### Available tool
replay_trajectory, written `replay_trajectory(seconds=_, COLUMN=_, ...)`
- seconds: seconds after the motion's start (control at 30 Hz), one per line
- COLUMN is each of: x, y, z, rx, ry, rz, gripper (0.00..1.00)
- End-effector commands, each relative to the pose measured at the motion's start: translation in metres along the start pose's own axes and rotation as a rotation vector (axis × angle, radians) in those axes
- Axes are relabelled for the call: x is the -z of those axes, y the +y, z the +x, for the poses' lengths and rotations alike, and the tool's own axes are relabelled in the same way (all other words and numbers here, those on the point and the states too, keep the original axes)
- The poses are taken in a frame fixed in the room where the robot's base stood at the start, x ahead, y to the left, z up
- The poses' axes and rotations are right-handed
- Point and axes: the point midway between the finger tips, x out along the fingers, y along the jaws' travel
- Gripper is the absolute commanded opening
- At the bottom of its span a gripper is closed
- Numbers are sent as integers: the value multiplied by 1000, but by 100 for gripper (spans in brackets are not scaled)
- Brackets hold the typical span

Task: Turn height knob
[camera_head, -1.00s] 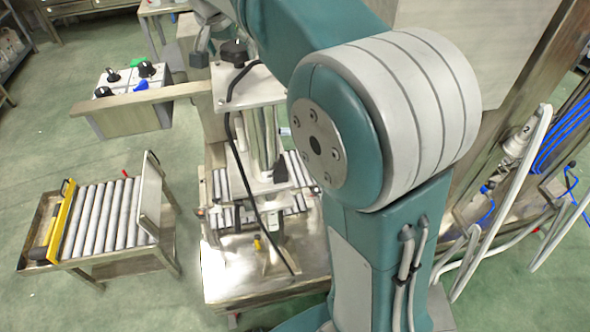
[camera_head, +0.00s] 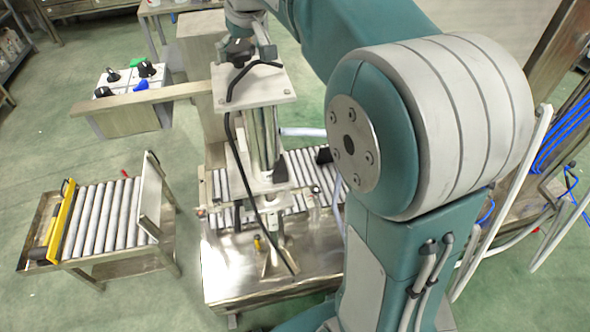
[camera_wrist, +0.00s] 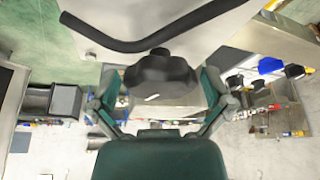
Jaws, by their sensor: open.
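The height knob is a black, lobed knob (camera_head: 237,49) on top of the metal plate of the twin-lance machine. In the wrist view the black knob (camera_wrist: 160,82) is in the middle of the picture, with a small white mark on it. My gripper (camera_wrist: 161,74) is open, with one green-and-grey finger on each side of the knob. Gaps show between the fingers and the knob, so I see no grip on it. In the head view my gripper (camera_head: 251,47) is at the knob, partly hidden by my arm.
A bent black bar (camera_head: 250,75) lies across the plate (camera_head: 270,90) close to the knob. A control panel (camera_head: 125,80) with black knobs stands to the left. A roller conveyor (camera_head: 100,220) stands lower left. Hoses and a metal frame are on the right.

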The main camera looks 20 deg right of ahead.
Motion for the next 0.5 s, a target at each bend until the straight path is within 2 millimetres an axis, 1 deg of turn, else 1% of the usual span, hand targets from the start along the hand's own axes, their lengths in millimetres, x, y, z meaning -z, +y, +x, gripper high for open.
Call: replay_trajectory(seconds=0.5, x=2, y=12, z=1, rx=154, ry=0, rz=-370, gripper=100)
